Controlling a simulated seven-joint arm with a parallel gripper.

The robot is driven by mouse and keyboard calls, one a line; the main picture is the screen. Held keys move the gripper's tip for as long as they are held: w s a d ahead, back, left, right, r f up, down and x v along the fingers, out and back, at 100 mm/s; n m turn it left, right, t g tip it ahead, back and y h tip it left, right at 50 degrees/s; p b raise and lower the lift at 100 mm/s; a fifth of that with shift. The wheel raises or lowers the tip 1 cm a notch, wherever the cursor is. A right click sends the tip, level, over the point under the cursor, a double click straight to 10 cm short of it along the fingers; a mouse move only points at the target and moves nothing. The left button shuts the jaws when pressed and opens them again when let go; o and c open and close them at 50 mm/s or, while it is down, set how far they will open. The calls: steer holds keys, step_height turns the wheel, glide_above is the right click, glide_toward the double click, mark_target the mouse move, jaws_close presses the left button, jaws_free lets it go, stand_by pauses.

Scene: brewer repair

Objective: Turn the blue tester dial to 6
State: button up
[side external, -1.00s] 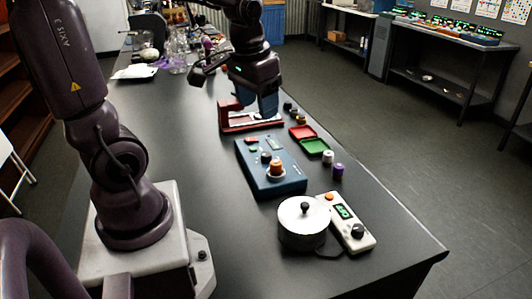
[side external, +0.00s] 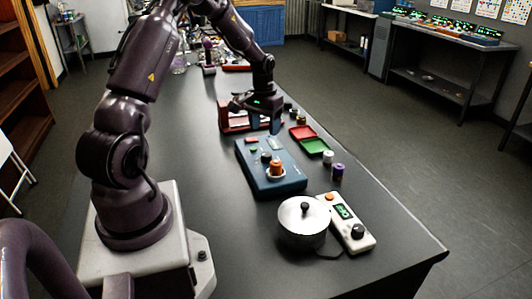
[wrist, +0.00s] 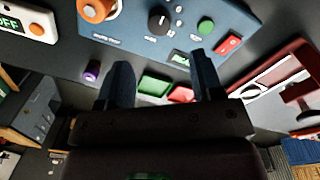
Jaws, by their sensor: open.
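The blue tester (side external: 262,178) is a flat box on the dark bench, and it also fills the top of the wrist view (wrist: 125,25). Its black dial (side external: 266,156) is a round knob; in the wrist view the dial (wrist: 160,20) has small white marks around it, too small to read. An orange-topped part (side external: 276,168) sits on the tester beside the dial. My gripper (side external: 263,125) is open and empty, above and just behind the tester's far end. In the wrist view my gripper's fingers (wrist: 163,62) point toward the tester, with the dial beyond the gap between them.
Red and green trays (side external: 315,146) and small capped jars (side external: 338,171) lie right of the tester. A metal pot (side external: 303,226) and a white controller (side external: 345,222) stand in front. The bench left of the tester is clear.

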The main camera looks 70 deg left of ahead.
mark_target(266, 154)
steer(key=f, duration=0.9)
steer(key=shift+w+d+f, duration=0.1)
steer(key=shift+d, duration=0.1)
steer(key=c, duration=0.9)
